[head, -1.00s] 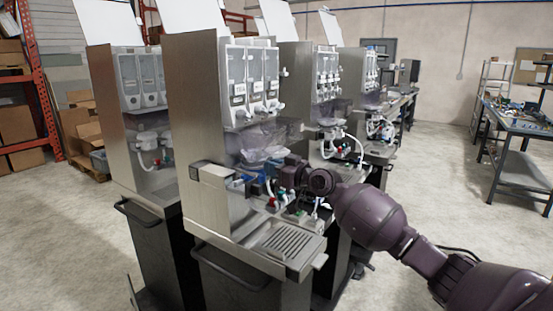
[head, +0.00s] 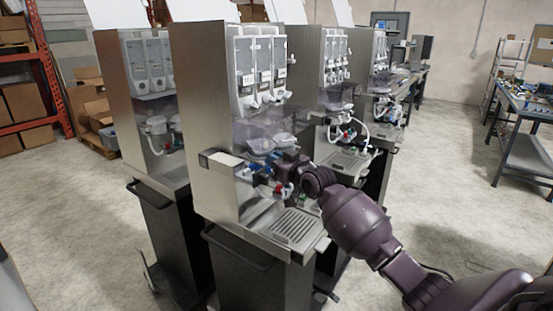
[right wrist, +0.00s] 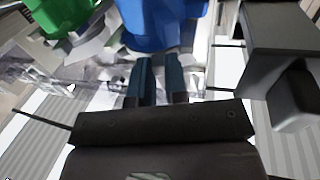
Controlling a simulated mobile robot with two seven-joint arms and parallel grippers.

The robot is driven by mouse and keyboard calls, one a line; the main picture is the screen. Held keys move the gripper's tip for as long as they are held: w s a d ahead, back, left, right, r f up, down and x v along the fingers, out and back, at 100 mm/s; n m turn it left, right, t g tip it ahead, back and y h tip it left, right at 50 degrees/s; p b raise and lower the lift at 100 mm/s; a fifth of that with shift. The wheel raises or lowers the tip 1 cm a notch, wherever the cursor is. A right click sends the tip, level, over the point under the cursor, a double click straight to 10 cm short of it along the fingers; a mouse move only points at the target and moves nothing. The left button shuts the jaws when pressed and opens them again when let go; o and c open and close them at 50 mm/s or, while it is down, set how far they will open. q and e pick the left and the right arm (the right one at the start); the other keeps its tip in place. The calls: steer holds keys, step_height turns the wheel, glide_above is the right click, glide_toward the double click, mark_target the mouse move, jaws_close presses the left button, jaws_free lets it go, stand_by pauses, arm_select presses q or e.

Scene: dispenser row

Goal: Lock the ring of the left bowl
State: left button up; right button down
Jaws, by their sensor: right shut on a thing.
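The nearest dispenser (head: 210,120) is a tall steel machine with clear bowls (head: 262,128) low on its front. Small blue, red and white fittings sit beneath the bowls. My right gripper (head: 277,165) is at these fittings, above the drip tray. In the right wrist view its two dark fingers (right wrist: 162,82) are close together and reach to a large blue part (right wrist: 165,22), which looks like the ring. A green part (right wrist: 62,16) is to its left. The contact is partly hidden, and the ring's lock position cannot be told. My left gripper is not in view.
A slotted drip tray (head: 295,226) juts out below my right gripper. More dispensers stand on both sides, with one close by on the left (head: 135,95). A workbench (head: 525,120) stands at the right. The floor between is clear.

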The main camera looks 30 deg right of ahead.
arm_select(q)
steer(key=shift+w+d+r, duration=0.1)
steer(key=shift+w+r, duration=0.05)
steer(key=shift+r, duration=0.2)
arm_select(e)
steer(key=shift+d+f, duration=0.1)
steer(key=c, duration=1.4)
jaws_free()
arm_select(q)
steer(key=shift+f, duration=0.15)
arm_select(e)
steer(key=shift+y, duration=0.3)
steer(key=shift+d+r+n+y, duration=0.2)
steer(key=shift+n+y, duration=0.1)
steer(key=shift+n, duration=0.1)
